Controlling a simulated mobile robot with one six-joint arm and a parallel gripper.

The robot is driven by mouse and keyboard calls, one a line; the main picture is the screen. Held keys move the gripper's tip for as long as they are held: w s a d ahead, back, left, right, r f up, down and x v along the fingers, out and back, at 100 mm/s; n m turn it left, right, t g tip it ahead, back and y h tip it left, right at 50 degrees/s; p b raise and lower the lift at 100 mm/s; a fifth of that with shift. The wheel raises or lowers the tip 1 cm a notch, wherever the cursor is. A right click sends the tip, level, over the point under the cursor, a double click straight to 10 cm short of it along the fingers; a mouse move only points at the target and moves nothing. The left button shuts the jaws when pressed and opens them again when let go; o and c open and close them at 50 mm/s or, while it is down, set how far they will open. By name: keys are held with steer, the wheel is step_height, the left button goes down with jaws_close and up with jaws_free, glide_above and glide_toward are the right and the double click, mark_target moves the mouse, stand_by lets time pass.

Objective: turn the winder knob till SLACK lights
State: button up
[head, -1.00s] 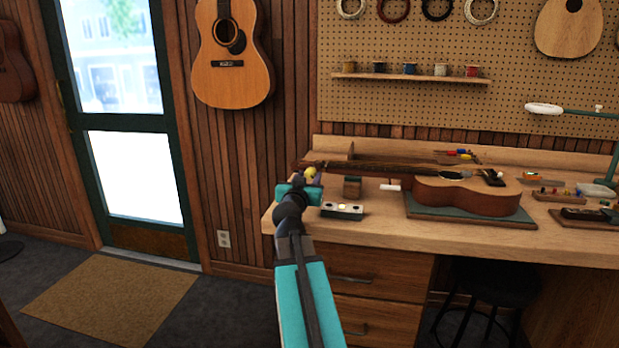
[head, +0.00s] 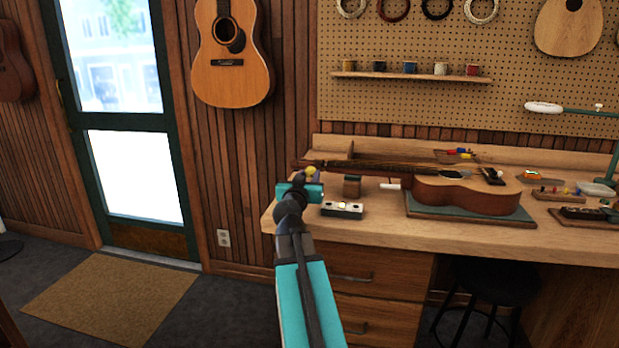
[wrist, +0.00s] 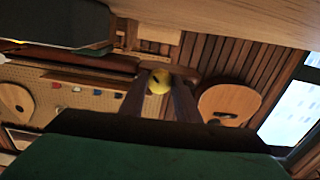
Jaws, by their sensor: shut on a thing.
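The yellow winder knob (wrist: 158,82) sits between the two dark fingers of my gripper (wrist: 158,90) in the wrist view. My gripper is shut on it. In the head view the knob (head: 311,171) shows as a small yellow spot at the neck end of the ukulele (head: 467,193), with my gripper (head: 312,178) beside it, partly hidden by my own wrist. A small light box (head: 342,209) stands on the bench just right of my wrist. A pale yellowish light shows near its middle; its labels are too small to read.
The ukulele lies on a green mat (head: 425,211), its neck pointing left over a small wooden block (head: 352,186). Several small parts and a lamp (head: 597,188) are at the bench's right. A black stool (head: 487,285) stands under the bench. Bare bench top lies along the front edge.

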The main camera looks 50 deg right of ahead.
steer(key=shift+n, duration=0.4)
steer(key=n, duration=0.5)
steer(key=shift+b, duration=0.4)
steer(key=n+p, duration=0.1)
steer(key=n, duration=0.5)
steer(key=shift+r, duration=0.15)
steer(key=n+p, duration=0.3)
steer(key=n, duration=0.3)
steer(key=shift+r+n, duration=0.1)
steer(key=shift+n, duration=0.2)
steer(key=n+p, duration=0.2)
steer(key=n, duration=0.2)
steer(key=shift+n+p, duration=0.3)
steer(key=o, duration=0.8)
steer(key=shift+c, duration=0.2)
